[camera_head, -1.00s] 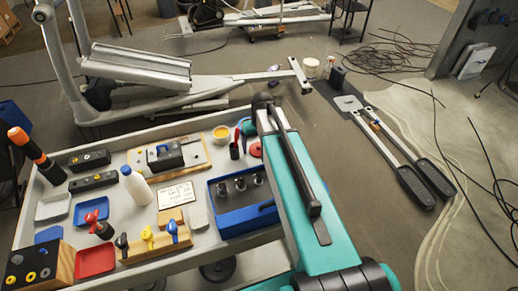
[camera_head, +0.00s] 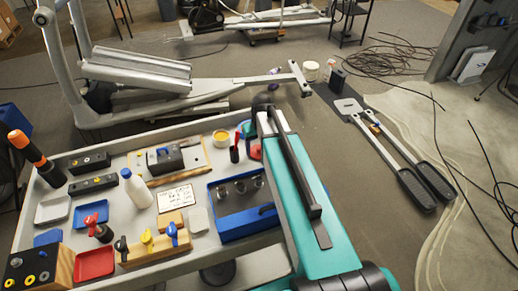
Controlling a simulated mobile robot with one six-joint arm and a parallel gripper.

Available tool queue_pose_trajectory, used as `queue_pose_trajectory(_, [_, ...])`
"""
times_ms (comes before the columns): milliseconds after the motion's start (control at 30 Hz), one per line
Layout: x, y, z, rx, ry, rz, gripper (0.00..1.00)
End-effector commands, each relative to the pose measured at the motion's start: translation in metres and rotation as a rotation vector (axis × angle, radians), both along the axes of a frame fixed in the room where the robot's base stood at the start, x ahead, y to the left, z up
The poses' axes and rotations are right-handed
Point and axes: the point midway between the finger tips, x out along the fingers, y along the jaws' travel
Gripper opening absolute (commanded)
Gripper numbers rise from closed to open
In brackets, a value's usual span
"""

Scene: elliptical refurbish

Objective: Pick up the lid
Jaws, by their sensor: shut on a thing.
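My teal arm reaches up the middle right of the picture, over the right edge of the workbench. My gripper cannot be made out; the far end of the arm hides that spot. I cannot see what it holds. A round red piece (camera_head: 256,152), perhaps a lid, shows partly beside the arm at the bench's right edge. I cannot tell whether it is the lid of the task. A yellow-rimmed cup (camera_head: 221,138) stands open on the bench to its left.
The light grey workbench (camera_head: 120,160) holds a white bottle (camera_head: 138,190), a blue tray (camera_head: 250,222), a red tray (camera_head: 94,264) and several small parts. An exercise machine frame (camera_head: 140,68) lies beyond. Long pedal arms (camera_head: 395,160) and cables lie on the floor at right.

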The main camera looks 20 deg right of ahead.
Motion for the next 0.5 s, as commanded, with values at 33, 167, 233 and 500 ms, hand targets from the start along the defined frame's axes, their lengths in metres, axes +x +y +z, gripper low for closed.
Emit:
queue_pose_trajectory(33, [0.0,0.0,0.002,0.0,-0.001,0.0,0.43])
queue_pose_trajectory(167, [0.0,0.0,0.01,0.0,-0.002,0.0,0.43])
queue_pose_trajectory(233, [0.0,0.0,0.016,0.0,-0.002,0.0,0.43])
queue_pose_trajectory(500, [0.0,0.0,0.047,-0.001,-0.003,0.0,0.43])
